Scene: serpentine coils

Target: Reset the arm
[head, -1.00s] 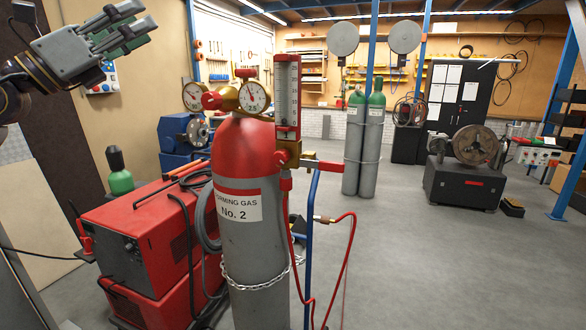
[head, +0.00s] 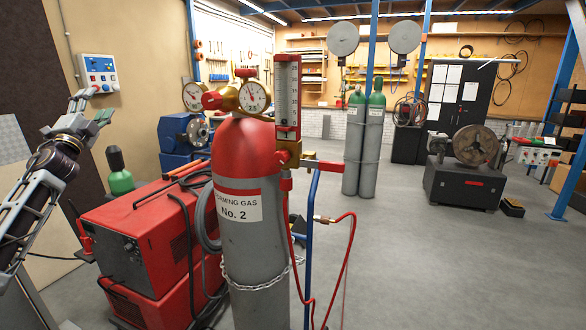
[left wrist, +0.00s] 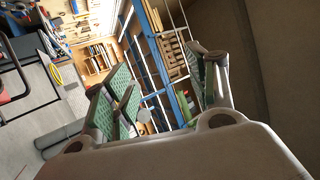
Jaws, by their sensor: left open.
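My left gripper (head: 92,108) is at the left of the head view, above and left of the red welding machine and just below a wall control box. Its arm comes up from the lower left. In the left wrist view its two green-padded fingers (left wrist: 165,90) stand apart with nothing between them. The gripper touches no object that I can see. My right gripper is not in view. A red-topped gas cylinder (head: 245,190) labelled "Forming Gas No. 2" stands upright in the middle, with gauges and a flow tube (head: 287,95) on top.
The red welding machine (head: 140,240) stands left of the cylinder. A small green bottle (head: 119,178) is behind it, near my left arm. The control box (head: 99,73) is on the wall. Two grey-green cylinders (head: 369,150) stand further back.

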